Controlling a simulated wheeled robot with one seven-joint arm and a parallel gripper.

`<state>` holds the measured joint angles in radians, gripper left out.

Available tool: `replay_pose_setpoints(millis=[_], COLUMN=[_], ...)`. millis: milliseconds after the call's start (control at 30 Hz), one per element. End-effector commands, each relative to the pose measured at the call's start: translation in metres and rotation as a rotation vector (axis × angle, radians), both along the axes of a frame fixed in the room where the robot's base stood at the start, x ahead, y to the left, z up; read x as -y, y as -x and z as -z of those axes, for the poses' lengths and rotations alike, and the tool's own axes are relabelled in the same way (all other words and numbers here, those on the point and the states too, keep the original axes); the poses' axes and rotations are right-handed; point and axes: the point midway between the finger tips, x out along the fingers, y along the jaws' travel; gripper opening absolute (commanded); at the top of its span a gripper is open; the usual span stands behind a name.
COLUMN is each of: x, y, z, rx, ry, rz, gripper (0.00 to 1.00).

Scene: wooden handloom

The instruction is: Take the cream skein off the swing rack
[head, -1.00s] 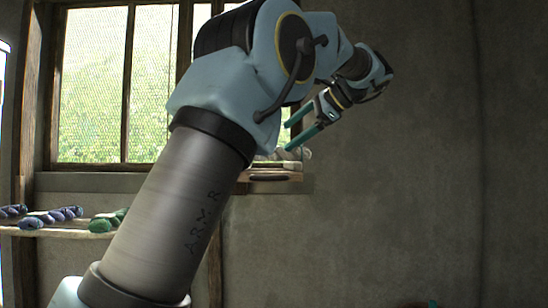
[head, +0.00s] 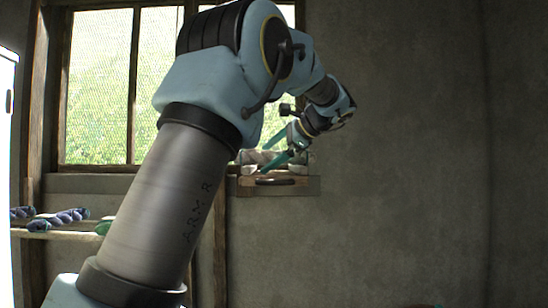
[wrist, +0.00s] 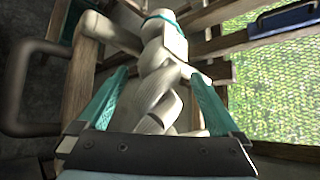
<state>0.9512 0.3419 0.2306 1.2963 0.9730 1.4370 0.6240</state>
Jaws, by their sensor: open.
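In the wrist view, a thick twisted cream skein (wrist: 158,70) hangs on a wooden rack (wrist: 85,75), with a teal tie around its upper part. My gripper (wrist: 160,78) is open, its two teal fingers on either side of the skein. I cannot tell whether either finger touches it. The skein's lower end is hidden behind the gripper body. In the head view, my gripper (head: 268,155) is at pale skeins (head: 247,157) above a wooden ledge with a dark handle (head: 278,182), below the window. My arm hides part of this area.
A grey tubular bar (wrist: 20,90) stands left of the skein in the wrist view. A blue object (wrist: 287,17) lies by the rack at upper right, near the bright window (wrist: 265,90). In the head view, a shelf (head: 60,234) at left holds purple and green skeins.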

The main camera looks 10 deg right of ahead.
Motion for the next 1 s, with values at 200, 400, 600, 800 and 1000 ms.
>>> replay_pose_setpoints(millis=[200,400,600,800,1000], x=[0.0000,0.0001,0.0001,0.0001,0.0001], y=[0.0001,0.0002,0.0003,0.0003,0.0003], z=[0.0000,0.0000,0.0000,0.0000,0.0000], rx=[0.000,0.000,0.000,0.000,-0.001], ry=[0.000,-0.001,-0.001,-0.001,0.000], rz=[0.000,-0.001,-0.001,-0.001,-0.001], gripper=[0.91,0.69,0.46,0.23,0.02])
